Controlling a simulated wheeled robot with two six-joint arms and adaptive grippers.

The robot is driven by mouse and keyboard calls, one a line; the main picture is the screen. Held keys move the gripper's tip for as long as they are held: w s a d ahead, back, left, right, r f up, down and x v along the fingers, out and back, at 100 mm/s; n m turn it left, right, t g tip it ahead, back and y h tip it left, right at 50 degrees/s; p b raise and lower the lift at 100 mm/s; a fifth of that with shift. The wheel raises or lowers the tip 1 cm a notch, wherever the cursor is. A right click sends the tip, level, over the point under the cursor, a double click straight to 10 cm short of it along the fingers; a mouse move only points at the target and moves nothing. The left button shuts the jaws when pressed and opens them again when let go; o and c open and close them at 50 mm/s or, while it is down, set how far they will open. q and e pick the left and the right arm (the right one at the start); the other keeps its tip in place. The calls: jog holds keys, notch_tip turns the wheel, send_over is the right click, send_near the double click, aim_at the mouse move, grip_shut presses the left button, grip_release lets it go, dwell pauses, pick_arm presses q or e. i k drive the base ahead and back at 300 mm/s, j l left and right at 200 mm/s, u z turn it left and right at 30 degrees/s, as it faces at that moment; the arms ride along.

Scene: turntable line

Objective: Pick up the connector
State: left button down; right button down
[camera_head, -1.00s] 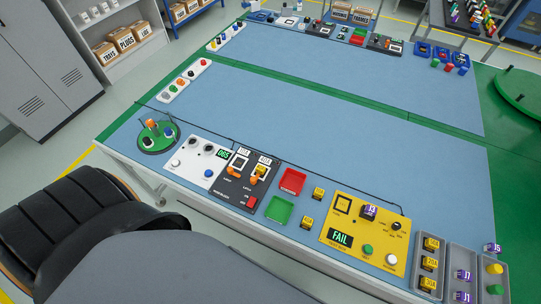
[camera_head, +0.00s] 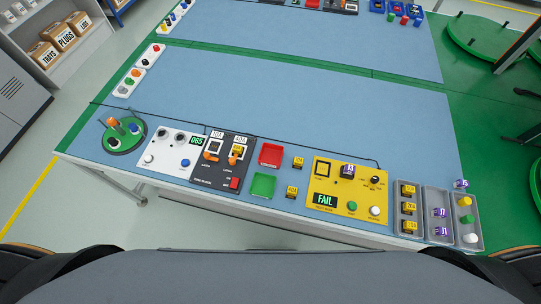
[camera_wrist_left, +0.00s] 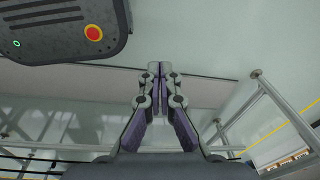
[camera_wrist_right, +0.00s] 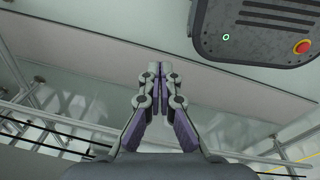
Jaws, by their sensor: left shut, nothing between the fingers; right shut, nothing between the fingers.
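Several purple-and-white connectors show in the head view. One connector (camera_head: 347,170) sits on the yellow test box (camera_head: 325,179), whose display reads FAIL. Another connector (camera_head: 461,184) lies just behind the grey trays at the right. Two connectors, an upper one (camera_head: 440,212) and a lower one (camera_head: 441,231), lie in the middle grey tray (camera_head: 431,194). My left gripper (camera_wrist_left: 153,72) and my right gripper (camera_wrist_right: 154,72) are shut and empty, below the table's level as far as I can tell. Neither shows in the head view.
Yellow blocks fill the left grey tray (camera_head: 399,185). Coloured caps lie in the right one (camera_head: 457,236). Red (camera_head: 270,154) and green (camera_head: 263,186) trays, a black module (camera_head: 217,178), a white unit (camera_head: 170,143) and a green turntable (camera_head: 124,141) stand leftward. The blue table behind is mostly clear.

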aim_at(349, 170)
jog(key=l+z, duration=0.1)
jog(key=z, duration=0.4)
jog(key=l+z, duration=0.1)
jog(key=z, duration=0.35)
jog(key=k+j+u, duration=0.15)
jog(key=j+u, duration=0.25)
jog(key=i+l, duration=0.1)
jog(key=l, duration=0.15)
